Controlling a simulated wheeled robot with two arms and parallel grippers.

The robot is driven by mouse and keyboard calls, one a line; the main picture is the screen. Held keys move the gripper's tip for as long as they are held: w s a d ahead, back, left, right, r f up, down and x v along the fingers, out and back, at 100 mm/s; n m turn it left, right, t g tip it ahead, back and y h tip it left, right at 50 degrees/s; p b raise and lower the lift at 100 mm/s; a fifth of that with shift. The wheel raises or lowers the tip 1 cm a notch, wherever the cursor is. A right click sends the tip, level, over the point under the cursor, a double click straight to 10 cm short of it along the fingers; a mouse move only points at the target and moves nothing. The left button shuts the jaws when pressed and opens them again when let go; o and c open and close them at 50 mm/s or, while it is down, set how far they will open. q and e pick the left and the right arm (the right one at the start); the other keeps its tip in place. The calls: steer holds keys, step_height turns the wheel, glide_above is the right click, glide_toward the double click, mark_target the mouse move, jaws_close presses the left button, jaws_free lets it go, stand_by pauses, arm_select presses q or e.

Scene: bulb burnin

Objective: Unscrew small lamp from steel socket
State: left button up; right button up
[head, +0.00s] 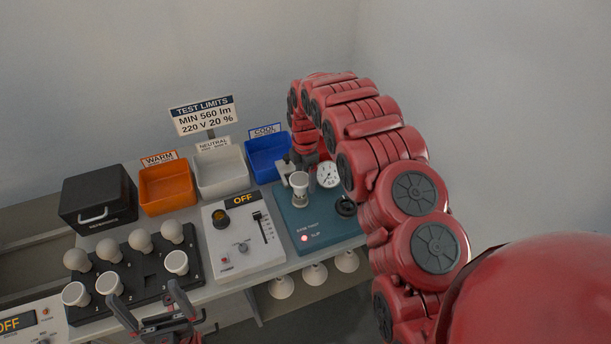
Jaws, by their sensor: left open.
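A small white cup-shaped lamp (299,184) stands upright on the teal test box (328,229); its socket is too small to make out clearly. My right gripper (291,164) is just behind and left of it, partly hidden by my red arm, and I cannot tell whether it touches the lamp. Its jaw opening is not clear. My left gripper (152,309) is low in the picture, open and empty, with its fingers apart in front of the black rack (143,285).
The rack holds several white bulbs (140,241). A white control box (246,257) reading OFF stands between rack and teal box. Reflector lamps (315,273) show below the table edge.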

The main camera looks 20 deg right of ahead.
mark_target(303, 185)
steer(key=shift+s, duration=0.1)
steer(key=shift+s+f+m+b, duration=0.1)
steer(key=shift+f+m+b, duration=0.1)
steer(key=shift+m+b, duration=0.4)
steer(key=shift+s+r+m, duration=0.15)
steer(key=shift+r+m, duration=0.05)
steer(key=shift+m, duration=0.7)
steer(key=shift+s+a+r+m+p, duration=0.1)
steer(key=shift+s+m+p, duration=0.05)
steer(key=shift+m+p, duration=0.55)
steer(key=m, duration=0.4)
steer(key=shift+s+a, duration=0.15)
steer(key=shift+s, duration=0.05)
steer(key=m, duration=0.1)
steer(key=m+p, duration=0.1)
steer(key=m, duration=0.1)
steer(key=shift+s+a+m, duration=0.15)
steer(key=shift+s+m, duration=0.05)
steer(key=shift+m, duration=0.1)
steer(key=m, duration=0.3)
steer(key=m+p, duration=0.1)
steer(key=m, duration=0.1)
steer(key=shift+s+a, duration=0.25)
steer(key=shift+s, duration=0.15)
steer(key=m, duration=0.3)
steer(key=shift+s+a+m+p, duration=0.15)
steer(key=shift+m+p, duration=0.15)
steer(key=shift+s+m, duration=0.1)
steer(key=shift+m, duration=1.1)
